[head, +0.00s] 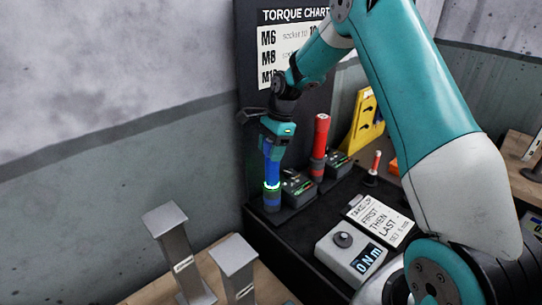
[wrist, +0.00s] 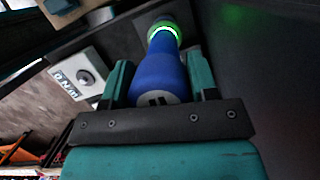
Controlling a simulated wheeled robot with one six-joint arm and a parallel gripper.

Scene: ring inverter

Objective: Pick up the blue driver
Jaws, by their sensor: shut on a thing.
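The blue driver (head: 272,172) stands upright at the left end of the black bench in the head view, with a lit green ring near its lower part. My gripper (head: 275,150) is above it, with its fingers on either side of the driver's upper end. In the wrist view the blue driver (wrist: 158,80) lies between the two teal fingers of my gripper (wrist: 160,85), and the green ring glows beyond them. My gripper is shut on the driver. Whether its base rests on the bench or is just clear of it, I cannot tell.
A red driver (head: 319,140) stands right of the blue one, beside dark boxes. A grey 0 Nm meter (head: 350,252) and a take-up card (head: 380,220) lie in front. A yellow bracket (head: 366,125) stands behind. Grey metal posts (head: 178,250) stand at front left.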

